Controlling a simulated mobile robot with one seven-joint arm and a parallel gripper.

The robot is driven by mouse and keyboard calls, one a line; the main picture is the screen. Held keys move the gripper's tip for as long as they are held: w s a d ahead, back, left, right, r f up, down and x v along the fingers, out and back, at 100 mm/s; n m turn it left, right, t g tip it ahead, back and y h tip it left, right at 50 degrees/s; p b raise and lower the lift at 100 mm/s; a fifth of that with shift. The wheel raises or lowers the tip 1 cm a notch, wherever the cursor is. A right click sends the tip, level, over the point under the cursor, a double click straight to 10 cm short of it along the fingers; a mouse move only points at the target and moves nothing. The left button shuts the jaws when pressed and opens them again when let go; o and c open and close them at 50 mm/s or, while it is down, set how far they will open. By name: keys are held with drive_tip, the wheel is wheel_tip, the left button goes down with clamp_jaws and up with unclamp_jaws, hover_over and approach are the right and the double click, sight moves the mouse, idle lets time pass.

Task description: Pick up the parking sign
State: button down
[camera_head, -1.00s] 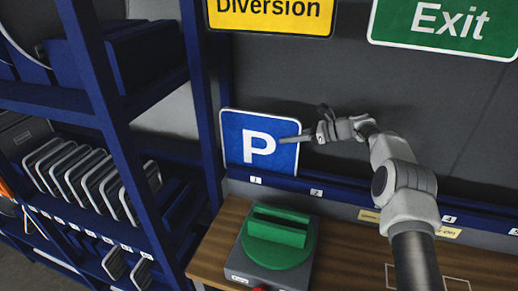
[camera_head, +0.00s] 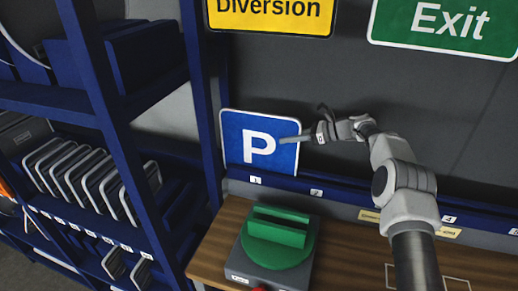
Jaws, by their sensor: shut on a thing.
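The parking sign (camera_head: 240,140) is a blue square plate with a white P and a pale rim. It stands upright in the blue rail at the slot labelled 1, against the dark back panel. My gripper (camera_head: 291,139) reaches in from the right and is shut on the right edge of the sign. One finger lies across the front of the sign; the other finger is hidden. I cannot tell whether the sign's lower edge is clear of the rail.
A green-topped grey device (camera_head: 277,240) stands on the wooden bench below the sign. A blue shelf (camera_head: 110,110) with several stacked plates is close on the left. A yellow Diversion sign (camera_head: 270,12) and a green Exit sign (camera_head: 445,22) hang above.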

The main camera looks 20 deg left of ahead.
sight(291, 117)
drive_tip(key=shift+r, duration=5.15)
drive_tip(key=shift+b, duration=0.3)
